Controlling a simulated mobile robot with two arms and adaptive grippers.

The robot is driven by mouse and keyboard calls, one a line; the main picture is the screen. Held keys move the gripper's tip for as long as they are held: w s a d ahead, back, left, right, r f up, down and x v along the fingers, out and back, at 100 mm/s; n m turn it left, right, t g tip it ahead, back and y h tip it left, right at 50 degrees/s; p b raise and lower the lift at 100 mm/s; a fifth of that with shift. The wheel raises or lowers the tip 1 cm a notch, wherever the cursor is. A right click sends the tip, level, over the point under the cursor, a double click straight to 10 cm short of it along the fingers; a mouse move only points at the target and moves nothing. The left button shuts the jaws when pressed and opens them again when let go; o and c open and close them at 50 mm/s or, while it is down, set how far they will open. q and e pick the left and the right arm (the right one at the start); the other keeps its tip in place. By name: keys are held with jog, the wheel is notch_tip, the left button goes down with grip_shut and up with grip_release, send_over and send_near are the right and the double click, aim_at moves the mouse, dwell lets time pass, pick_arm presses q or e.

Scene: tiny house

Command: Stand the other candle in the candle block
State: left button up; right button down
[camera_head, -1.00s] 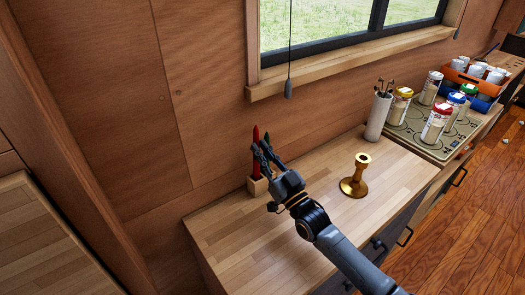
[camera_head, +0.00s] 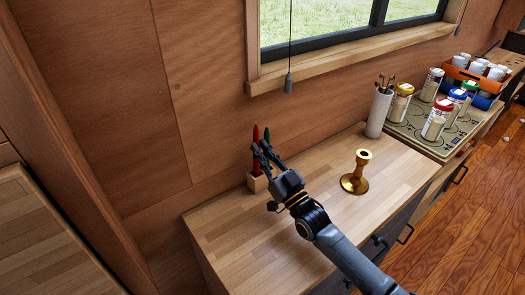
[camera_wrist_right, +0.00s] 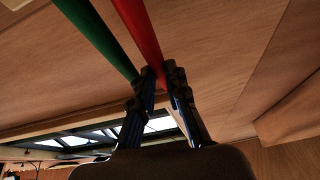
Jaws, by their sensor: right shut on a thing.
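The red candle (camera_head: 255,134) and the green candle (camera_head: 267,136) stand upright side by side at the pale wooden candle block (camera_head: 253,187), near the wall. The red candle's foot meets the block; the green candle's lower part is hidden behind my gripper. My right gripper (camera_head: 262,152) is shut on the red candle above the block. In the right wrist view the red candle (camera_wrist_right: 139,32) runs between my fingertips (camera_wrist_right: 158,80), and the green candle (camera_wrist_right: 98,38) passes close beside one finger. My left gripper is not in view.
A brass candlestick (camera_head: 355,174) stands on the wooden counter (camera_head: 245,240), right of my arm. A white cup with brushes (camera_head: 379,113) and a mat (camera_head: 414,135) with several paint jars are farther right. The wall and window sill (camera_head: 345,60) lie behind.

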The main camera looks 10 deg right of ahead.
jog(key=shift+f, duration=0.2)
jog(key=c, duration=1.3)
grip_release()
jog(key=s+d, duration=0.2)
jog(key=s, duration=0.2)
jog(key=s+d, duration=0.1)
jog(key=s, duration=0.4)
jog(key=s+d+f, duration=0.1)
jog(key=s+d, duration=0.1)
jog(key=s, duration=0.2)
jog(key=shift+s+d, duration=0.3)
jog(key=shift+s, duration=0.05)
